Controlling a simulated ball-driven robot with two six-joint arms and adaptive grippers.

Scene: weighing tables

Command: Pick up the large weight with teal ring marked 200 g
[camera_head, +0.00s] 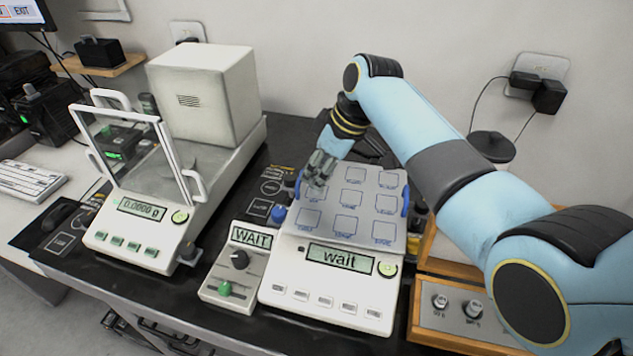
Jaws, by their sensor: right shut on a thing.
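My right gripper (317,172) reaches down from the upper right to the back left part of the platform balance's weighing plate (348,205). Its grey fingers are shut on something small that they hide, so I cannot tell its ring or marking. I cannot make out a teal ring or a 200 g mark anywhere. Two small weights (456,306) with knobs stand in the wooden-framed tray (425,318) at the lower right; their labels are too small to read. My left gripper is not in view.
The balance display (339,258) reads "wait". A control box (236,265) marked "WAIT" stands beside it. The glass-shielded balance (140,225) at left reads 0.0000 g. My right arm covers much of the right side.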

